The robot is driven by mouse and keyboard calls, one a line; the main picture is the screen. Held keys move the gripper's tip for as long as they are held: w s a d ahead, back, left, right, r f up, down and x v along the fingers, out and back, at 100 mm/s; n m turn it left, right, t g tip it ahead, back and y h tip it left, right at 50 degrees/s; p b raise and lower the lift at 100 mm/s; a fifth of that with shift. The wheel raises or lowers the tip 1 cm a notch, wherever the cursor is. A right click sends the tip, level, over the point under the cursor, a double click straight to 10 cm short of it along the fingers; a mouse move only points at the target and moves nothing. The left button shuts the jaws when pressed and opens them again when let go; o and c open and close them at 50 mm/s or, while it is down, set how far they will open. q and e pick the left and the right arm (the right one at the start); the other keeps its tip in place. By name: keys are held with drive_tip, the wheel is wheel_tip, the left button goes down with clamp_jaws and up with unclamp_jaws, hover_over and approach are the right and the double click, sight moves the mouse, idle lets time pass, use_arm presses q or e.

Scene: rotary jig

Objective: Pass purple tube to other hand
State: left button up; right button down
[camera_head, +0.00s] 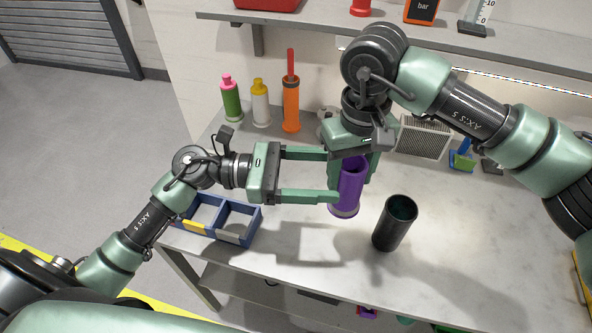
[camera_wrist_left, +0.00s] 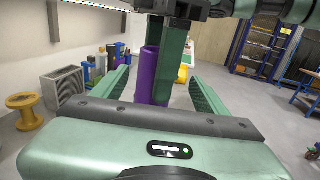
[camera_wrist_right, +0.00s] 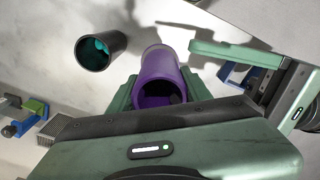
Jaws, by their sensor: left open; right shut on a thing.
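The purple tube (camera_head: 349,190) is upright, held from above by my right gripper (camera_head: 352,165), whose fingers are shut on it. In the right wrist view the tube (camera_wrist_right: 160,80) sits between the right fingers with its open end towards the camera. My left gripper (camera_head: 312,178) is open and reaches in from the left, its two fingers pointing at the tube. In the left wrist view the tube (camera_wrist_left: 148,78) stands between the open left fingers, towards their tips. I cannot tell whether the left fingers touch it. The tube's base appears close to the table; contact is unclear.
A black tube (camera_head: 394,225) with a teal inside stands right of the purple tube. A blue divided tray (camera_head: 240,241) lies at the table's left edge. Green, yellow-white and orange bottles (camera_head: 290,104) stand at the back. The front right of the table (camera_head: 480,260) is clear.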

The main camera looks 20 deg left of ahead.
sight(353, 176)
use_arm(q)
drive_tip(key=shift+x, duration=2.8)
